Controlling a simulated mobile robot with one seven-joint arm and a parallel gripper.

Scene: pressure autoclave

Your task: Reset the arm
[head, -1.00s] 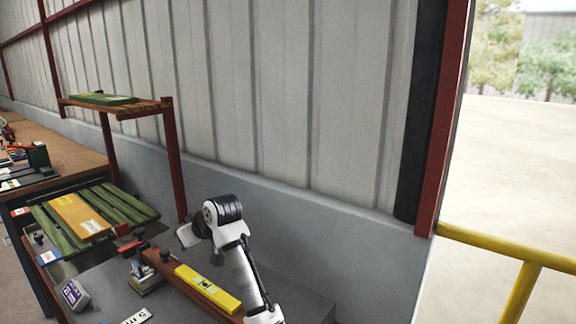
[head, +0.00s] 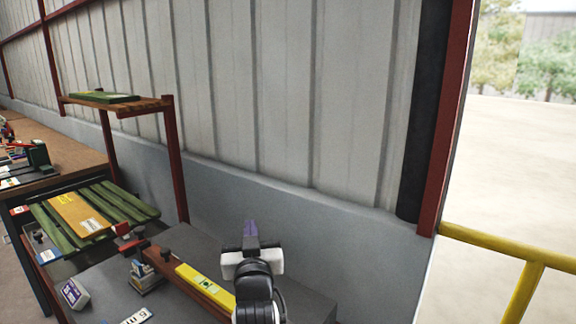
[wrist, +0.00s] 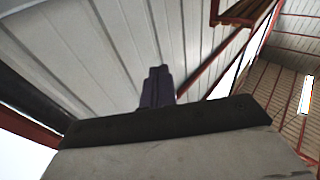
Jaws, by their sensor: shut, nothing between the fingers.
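My gripper (head: 250,230) is in the lower middle of the head view, above the right part of the grey bench. Its dark purple fingers point up and away, toward the wall. In the wrist view, the fingers (wrist: 157,87) stand together in the middle, with nothing between them. The gripper is shut and empty, apart from everything around it. My arm hides part of the bench and the right end of the red-brown bar.
A yellow level (head: 205,284) lies along a red-brown bar on the grey bench (head: 110,275). A green slatted rack (head: 110,203) and a raised wooden shelf (head: 150,104) stand left. The corrugated wall (head: 290,100) is behind. A yellow rail (head: 500,248) is at right.

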